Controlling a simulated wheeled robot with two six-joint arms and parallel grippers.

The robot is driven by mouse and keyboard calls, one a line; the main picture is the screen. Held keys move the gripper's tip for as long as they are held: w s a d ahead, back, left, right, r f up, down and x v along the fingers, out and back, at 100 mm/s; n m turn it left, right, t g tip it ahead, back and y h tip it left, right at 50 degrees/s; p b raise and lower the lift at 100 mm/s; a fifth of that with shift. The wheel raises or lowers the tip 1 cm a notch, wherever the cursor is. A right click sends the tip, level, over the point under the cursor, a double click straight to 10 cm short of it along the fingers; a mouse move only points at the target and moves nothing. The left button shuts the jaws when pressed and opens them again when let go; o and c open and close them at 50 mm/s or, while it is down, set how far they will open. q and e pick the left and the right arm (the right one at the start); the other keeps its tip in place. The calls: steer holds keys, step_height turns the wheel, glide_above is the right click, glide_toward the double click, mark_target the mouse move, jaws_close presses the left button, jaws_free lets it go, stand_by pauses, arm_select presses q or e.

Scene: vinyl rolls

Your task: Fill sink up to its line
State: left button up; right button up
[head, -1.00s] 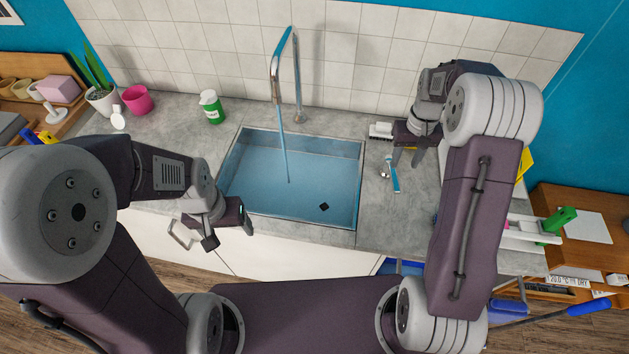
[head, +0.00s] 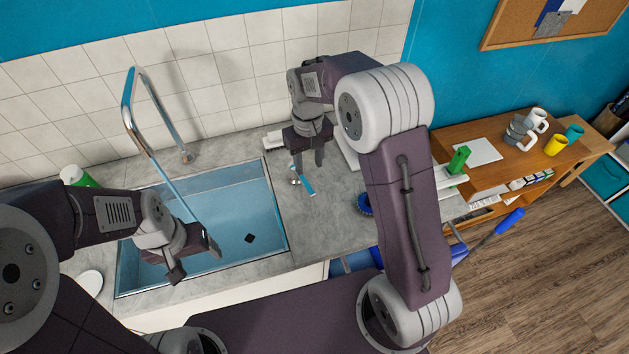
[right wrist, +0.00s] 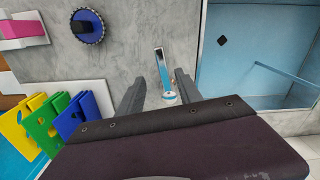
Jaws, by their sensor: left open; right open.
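The sink (head: 262,215) is a blue-looking basin with a metal rim in the grey counter, and it also shows in the right wrist view (right wrist: 246,95). A chrome tap (head: 128,112) arches over it, with a thin blue stream (head: 180,198) running down into the basin. A small dark square (head: 249,238) shows in the basin. I cannot make out a line or the water level. A chrome lever with a blue handle (right wrist: 161,68) stands right of the sink. My right gripper (head: 307,164) is open around or just above it, contact unclear. My left gripper (head: 195,260) is open and empty, appearing over the sink's front part.
A white brush (head: 273,140) lies behind the right gripper. A round blue brush (head: 364,203) lies on the counter to the right. Yellow, green and blue pieces (right wrist: 50,120) stand at left in the right wrist view. A wooden shelf unit (head: 480,185) stands right.

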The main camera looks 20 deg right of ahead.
mark_target(308, 186)
step_height(308, 186, down, 9)
steer(key=shift+w+a+r+p, duration=0.1)
steer(key=shift+p, duration=0.35)
steer(key=shift+s+a, duration=0.15)
steer(key=shift+s, duration=0.05)
steer(key=shift+w+f, duration=0.1)
steer(key=shift+f, duration=0.1)
steer(key=shift+c, duration=0.3)
steer(key=shift+w, duration=0.1)
jaws_close()
stand_by(0.4)
